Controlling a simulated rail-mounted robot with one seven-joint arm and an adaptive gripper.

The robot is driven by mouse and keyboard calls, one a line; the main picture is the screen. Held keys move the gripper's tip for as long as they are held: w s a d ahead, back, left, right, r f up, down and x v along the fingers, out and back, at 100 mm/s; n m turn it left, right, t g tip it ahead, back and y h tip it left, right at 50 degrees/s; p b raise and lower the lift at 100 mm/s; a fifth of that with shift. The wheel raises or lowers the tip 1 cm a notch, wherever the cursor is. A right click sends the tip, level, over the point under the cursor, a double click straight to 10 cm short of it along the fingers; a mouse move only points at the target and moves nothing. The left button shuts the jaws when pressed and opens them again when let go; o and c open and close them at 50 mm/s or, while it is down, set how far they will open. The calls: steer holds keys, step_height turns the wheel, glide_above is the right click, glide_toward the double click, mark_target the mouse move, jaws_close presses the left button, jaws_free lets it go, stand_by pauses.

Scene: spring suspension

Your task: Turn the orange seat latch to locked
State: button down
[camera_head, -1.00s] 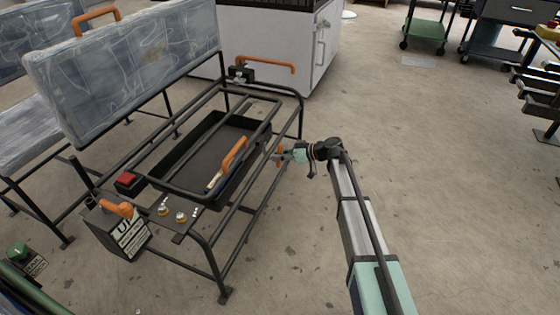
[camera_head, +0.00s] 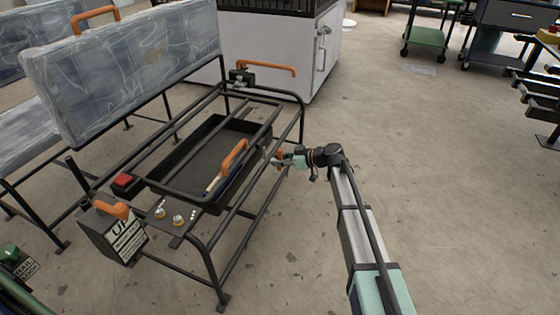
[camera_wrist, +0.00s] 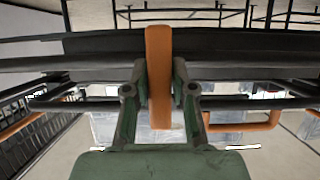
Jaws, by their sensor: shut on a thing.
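An orange latch bar (camera_wrist: 159,75) stands upright between my two fingers in the wrist view. My gripper (camera_wrist: 160,92) is shut on it, with one finger on each side. In the head view my gripper (camera_head: 272,158) is at the right side of the black seat frame (camera_head: 212,262). A small patch of orange shows at its fingers there, but the grip is too small to make out. A longer orange handle (camera_head: 233,157) slants over the black tray just left of my gripper. I cannot read the latch's position.
Another (camera_head: 112,208) tops a box marked UP at the front left. A plastic-wrapped backrest (camera_head: 130,70) and a white cabinet (camera_head: 285,45) stand behind.

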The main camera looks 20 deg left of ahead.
steer(key=c, duration=1)
jaws_free()
steer(key=shift+o, duration=0.2)
steer(key=v, duration=1.2)
steer(key=shift+m, duration=0.3)
